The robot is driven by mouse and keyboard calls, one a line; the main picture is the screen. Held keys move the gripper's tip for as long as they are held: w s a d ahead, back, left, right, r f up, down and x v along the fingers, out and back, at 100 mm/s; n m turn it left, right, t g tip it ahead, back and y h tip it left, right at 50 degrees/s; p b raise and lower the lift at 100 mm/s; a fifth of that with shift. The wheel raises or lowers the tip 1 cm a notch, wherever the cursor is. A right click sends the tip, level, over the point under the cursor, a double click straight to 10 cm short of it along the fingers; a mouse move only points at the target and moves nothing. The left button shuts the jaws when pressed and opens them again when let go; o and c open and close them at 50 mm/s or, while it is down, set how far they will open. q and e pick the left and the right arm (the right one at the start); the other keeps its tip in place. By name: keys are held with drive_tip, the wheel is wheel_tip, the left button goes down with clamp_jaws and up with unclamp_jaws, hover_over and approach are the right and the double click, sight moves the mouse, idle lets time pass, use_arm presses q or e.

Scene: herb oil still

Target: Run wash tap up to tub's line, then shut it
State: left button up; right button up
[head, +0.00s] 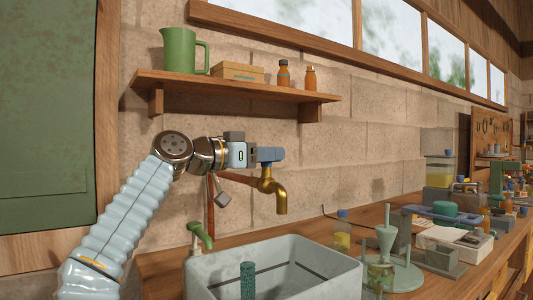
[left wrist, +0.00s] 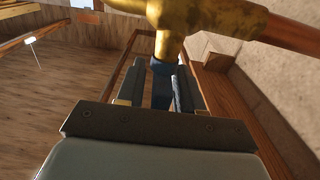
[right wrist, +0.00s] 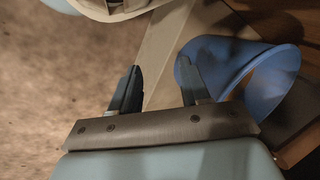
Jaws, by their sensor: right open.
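The brass wash tap (head: 272,190) sticks out from the stone wall, its spout pointing down over the grey tub (head: 340,269). No stream shows under the spout. My left gripper (head: 268,155) is at the top of the tap. In the left wrist view its fingers are closed in on the tap's blue handle (left wrist: 163,82), with the brass body (left wrist: 205,15) just beyond. A dark line (head: 305,272) runs along the tub's inner wall; the tub's bottom and any water level are hidden. My right gripper (right wrist: 161,78) is open and empty, outside the head view.
A blue flared object (right wrist: 238,72) is close beside my right gripper's finger. A shelf (head: 230,88) hangs above the tap. Glassware crowds the bench at right.

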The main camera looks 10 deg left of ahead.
use_arm(q)
clamp_jaws()
